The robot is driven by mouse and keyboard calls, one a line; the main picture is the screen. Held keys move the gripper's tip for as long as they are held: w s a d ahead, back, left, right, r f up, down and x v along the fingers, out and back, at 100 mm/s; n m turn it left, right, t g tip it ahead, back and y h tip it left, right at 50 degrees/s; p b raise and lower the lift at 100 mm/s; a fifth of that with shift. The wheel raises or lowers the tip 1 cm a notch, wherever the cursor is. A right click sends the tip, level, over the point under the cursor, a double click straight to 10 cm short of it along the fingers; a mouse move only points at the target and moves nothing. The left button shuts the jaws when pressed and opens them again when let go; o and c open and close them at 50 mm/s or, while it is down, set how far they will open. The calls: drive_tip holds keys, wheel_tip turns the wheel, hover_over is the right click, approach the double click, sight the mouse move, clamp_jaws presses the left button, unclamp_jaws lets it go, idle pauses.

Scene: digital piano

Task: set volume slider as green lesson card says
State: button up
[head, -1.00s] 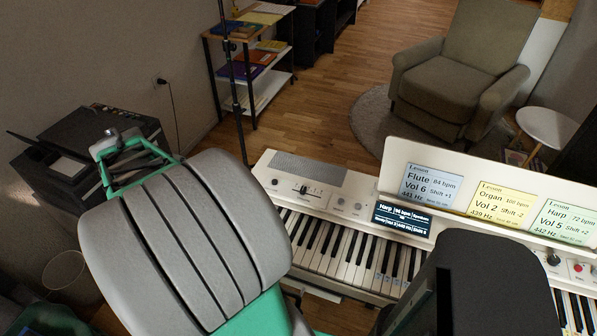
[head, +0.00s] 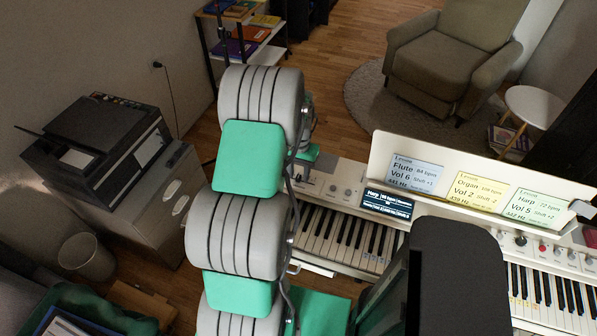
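The digital piano (head: 345,170) stands right of my arm, its lesson cards leaning on a cream music rest. The volume slider, at the left end of the panel, is hidden behind my arm. The piano's display (head: 387,203) starts with "Harp"; its lower row is too small to read surely. Only a green part of what seems to be my gripper (head: 309,153) shows over the panel's left end; its fingers are hidden.
A blue-grey Flute card (head: 415,172) and a yellow Organ card (head: 474,195) stand beside the green one. Knobs (head: 340,192) sit right of the slider area. A black printer (head: 100,145) on a cabinet stands left. An armchair (head: 450,60) and round side table (head: 540,106) are behind.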

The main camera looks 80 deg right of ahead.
drive_tip(key=shift+f, duration=0.2)
drive_tip(key=shift+c, duration=0.6)
clamp_jaws()
idle(0.7)
